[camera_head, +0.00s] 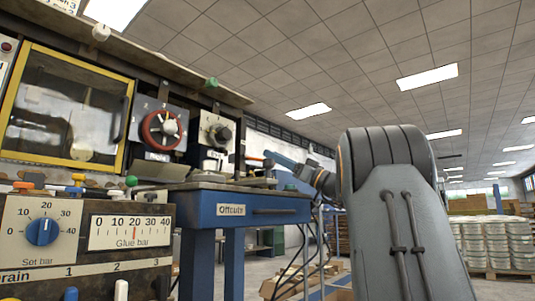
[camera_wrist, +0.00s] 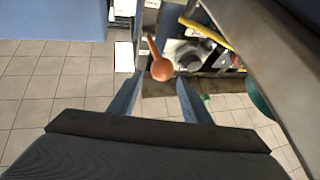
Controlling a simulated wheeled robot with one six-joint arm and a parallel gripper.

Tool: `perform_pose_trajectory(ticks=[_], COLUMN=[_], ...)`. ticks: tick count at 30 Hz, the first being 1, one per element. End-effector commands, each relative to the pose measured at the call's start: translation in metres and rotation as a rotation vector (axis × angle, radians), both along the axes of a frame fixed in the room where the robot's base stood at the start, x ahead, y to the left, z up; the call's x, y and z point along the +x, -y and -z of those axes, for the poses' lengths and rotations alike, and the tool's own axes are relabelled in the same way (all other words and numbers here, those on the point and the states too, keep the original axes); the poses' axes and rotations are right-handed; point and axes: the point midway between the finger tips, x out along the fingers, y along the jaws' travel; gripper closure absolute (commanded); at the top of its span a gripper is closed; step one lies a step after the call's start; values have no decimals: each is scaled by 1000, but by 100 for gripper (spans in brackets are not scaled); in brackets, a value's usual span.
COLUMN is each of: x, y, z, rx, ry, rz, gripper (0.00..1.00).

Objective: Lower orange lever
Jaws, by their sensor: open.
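The orange lever, with a rounded orange end (camera_wrist: 161,69) and a thin stem, shows in the wrist view near the top middle. My gripper (camera_wrist: 158,82) is open, with its two blue fingers spread apart. The orange end appears in the gap between the fingertips, slightly beyond them; I cannot tell whether it touches either finger.
A blue table labelled Offcuts (camera_head: 245,209) stands left of my arm. A control panel with a blue dial (camera_head: 43,231) and a Glue bar gauge (camera_head: 130,232) is at lower left. A yellow-framed cabinet (camera_head: 70,105) is above. A yellow bar (camera_wrist: 205,32) lies near the lever.

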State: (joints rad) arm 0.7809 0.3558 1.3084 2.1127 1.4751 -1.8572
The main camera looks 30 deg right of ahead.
Motion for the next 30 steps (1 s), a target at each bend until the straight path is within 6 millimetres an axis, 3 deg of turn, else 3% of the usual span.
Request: perform_pose_trajectory(ticks=[7, 23, 30], x=[-17, -18, -23], y=[12, 13, 13], z=[12, 13, -6], rx=[0, 0, -1], ry=[0, 0, 1], rz=[0, -1, 0], gripper=[56, 56, 56])
